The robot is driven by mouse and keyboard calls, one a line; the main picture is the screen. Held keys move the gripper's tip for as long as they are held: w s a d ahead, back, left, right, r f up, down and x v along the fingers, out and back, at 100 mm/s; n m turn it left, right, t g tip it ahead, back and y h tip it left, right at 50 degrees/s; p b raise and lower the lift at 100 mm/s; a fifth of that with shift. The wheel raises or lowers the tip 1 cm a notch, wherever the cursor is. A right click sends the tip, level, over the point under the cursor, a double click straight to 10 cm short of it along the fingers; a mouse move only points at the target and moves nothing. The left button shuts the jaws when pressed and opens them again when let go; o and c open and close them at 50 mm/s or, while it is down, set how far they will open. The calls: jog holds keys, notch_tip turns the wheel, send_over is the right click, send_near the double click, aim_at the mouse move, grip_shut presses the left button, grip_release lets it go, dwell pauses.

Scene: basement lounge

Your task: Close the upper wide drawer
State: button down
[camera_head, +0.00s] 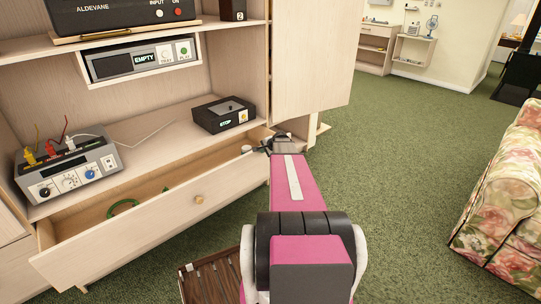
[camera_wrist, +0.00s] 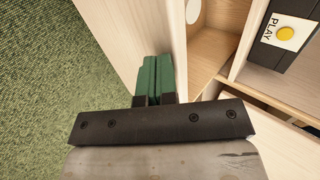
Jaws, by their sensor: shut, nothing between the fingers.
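The wide drawer (camera_head: 165,222) under the shelf is pulled out in the head view. Its front has a round wooden knob (camera_head: 199,199), and a green ring lies inside. My gripper (camera_head: 250,149) is near the drawer's right end, beside the cabinet; contact with the drawer cannot be told. In the wrist view my gripper's green fingers (camera_wrist: 152,78) are together, with nothing between them. They are close to a pale wooden panel (camera_wrist: 130,35). My arm hides part of the area right of the drawer.
An open cabinet door (camera_head: 312,55) is beyond my gripper. A floral sofa (camera_head: 505,200) is at right, with clear green carpet (camera_head: 400,140) between.

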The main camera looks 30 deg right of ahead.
jog(key=w+a, duration=0.2)
jog(key=w, duration=0.7)
jog(key=w+a, duration=0.3)
jog(key=w, duration=0.5)
jog(key=shift+w, duration=0.4)
jog(key=shift+w, duration=0.15)
jog(key=s+f+v, duration=0.2)
jog(key=v, duration=1.2)
jog(key=s+a+f+n+g+h, duration=0.1)
jog(key=s+a+n+g, duration=0.3)
jog(key=s+a, duration=1)
jog(key=s+a+f+n+g+h, duration=0.1)
jog(key=s+a+f+n+g, duration=0.2)
jog(key=s+a+n, duration=0.7)
jog(key=s+a+g, duration=0.2)
jog(key=s+a, duration=0.1)
jog(key=s, duration=0.8)
jog(key=shift+a+n+h, duration=0.3)
jog(key=shift+a+n, duration=0.05)
jog(key=shift+n, duration=0.05)
jog(key=shift+f, duration=0.1)
